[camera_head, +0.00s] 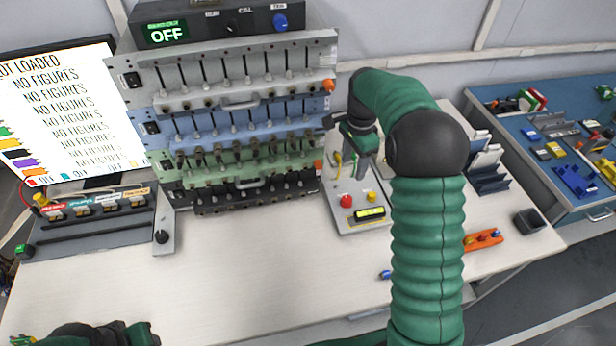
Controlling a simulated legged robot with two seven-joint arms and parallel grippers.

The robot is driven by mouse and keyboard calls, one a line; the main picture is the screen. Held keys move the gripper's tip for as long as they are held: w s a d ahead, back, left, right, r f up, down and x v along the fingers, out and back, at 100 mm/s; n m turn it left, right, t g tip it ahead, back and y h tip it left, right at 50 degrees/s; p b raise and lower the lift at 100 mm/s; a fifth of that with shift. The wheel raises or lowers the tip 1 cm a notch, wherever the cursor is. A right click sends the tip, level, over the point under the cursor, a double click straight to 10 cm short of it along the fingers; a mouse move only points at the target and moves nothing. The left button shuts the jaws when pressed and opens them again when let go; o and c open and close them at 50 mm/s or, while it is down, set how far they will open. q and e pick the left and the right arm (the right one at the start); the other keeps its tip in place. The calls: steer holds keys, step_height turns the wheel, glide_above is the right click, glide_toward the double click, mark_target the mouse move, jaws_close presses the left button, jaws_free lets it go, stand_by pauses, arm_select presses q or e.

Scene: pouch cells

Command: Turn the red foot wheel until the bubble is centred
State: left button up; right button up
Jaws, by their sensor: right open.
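A red wheel (346,201) sits on a light grey plate (344,219) on the bench, right of the rack of modules. A yellow-green vial (370,214) in a dark frame lies at the plate's front edge; its bubble is too small to make out. A small yellow knob (371,197) stands beside the wheel. My right gripper (357,168) is open, pointing down above the back of the plate, behind the red wheel and apart from it. My left arm shows at the bottom left edge, with its gripper (84,336) low in the picture and its jaws unclear.
The stacked rack (240,118) stands close left of the plate. A screen (60,110) and a grey connector tray (95,228) are farther left. An orange holder (483,240) and a black box (528,221) lie right. The front middle of the bench is clear.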

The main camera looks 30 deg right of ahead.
steer(key=w+d, duration=0.1)
glide_above(347, 199)
step_height(347, 199, down, 5)
steer(key=shift+m, duration=0.4)
steer(key=f, duration=1)
steer(key=shift+d+f, duration=0.1)
steer(key=shift+d, duration=0.1)
steer(key=shift+f, duration=0.5)
steer(key=shift+w+a, duration=0.1)
steer(key=shift+a, duration=0.15)
steer(key=shift+c, duration=0.4)
arm_select(q)
steer(key=shift+s+a+f, duration=0.1)
steer(key=shift+s+a, duration=0.1)
steer(key=shift+a, duration=0.1)
arm_select(e)
steer(key=shift+d, duration=0.1)
jaws_close()
